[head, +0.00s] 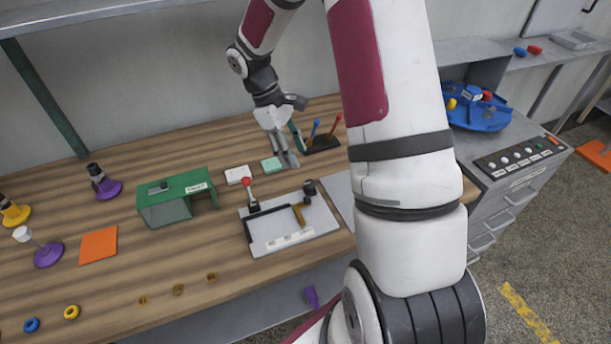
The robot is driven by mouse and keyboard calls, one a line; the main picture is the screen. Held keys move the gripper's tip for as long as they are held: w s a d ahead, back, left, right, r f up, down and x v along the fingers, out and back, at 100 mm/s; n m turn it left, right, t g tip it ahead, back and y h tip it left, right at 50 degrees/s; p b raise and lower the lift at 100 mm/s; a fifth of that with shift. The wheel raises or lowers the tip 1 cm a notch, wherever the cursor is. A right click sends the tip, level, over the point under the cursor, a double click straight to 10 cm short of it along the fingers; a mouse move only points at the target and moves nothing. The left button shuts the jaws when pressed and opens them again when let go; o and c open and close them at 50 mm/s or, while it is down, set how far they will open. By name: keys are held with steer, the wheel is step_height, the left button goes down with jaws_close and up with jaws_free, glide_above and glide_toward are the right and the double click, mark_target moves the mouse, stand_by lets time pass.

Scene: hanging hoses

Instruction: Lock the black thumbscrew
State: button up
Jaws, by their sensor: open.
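A small black knob (310,188), which looks like the black thumbscrew, stands at the back right of a light grey fixture plate (262,243). The fixture also carries a red-ball lever (247,184) on a black base, a dark frame and a brass-coloured piece (298,216). My gripper (288,161) points down behind the fixture, above and left of the black knob in the picture and apart from it. It is open, and I see nothing held in it. Whether the knob is tight or loose is too small to tell.
A teal block (271,165) and a white block (238,175) lie near my gripper. A black holder (322,144) with upright coloured tools stands behind it. A green bracket (177,190) stands left. My arm hides the table's right part. The front left has scattered rings.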

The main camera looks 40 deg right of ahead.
mark_target(309, 182)
steer(key=x, duration=0.9)
steer(key=shift+p, duration=0.3)
steer(key=shift+c, duration=0.2)
jaws_close()
